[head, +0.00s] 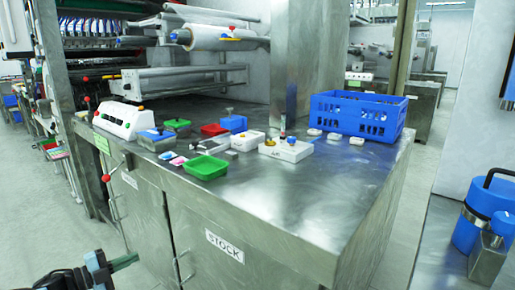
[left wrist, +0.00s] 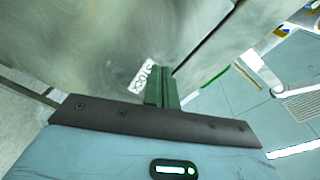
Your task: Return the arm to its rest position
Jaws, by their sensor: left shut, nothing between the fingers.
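My left gripper (head: 124,262) shows at the bottom left of the head view, low in front of the steel cabinet and below its top. Its green fingers point right, toward the cabinet doors. In the left wrist view the two green fingers (left wrist: 162,88) are together with nothing between them. The cabinet door with its STOCK label (left wrist: 142,76) lies beyond the fingertips. I cannot tell the exact gap to the door. My right gripper is in neither view.
The steel cabinet (head: 300,222) bears a blue crate (head: 357,116), a green tray (head: 205,167), a white block (head: 286,149) and several small items. Door handles stick out at its front. A blue drum (head: 470,225) stands at the right. Floor (head: 50,225) is open at left.

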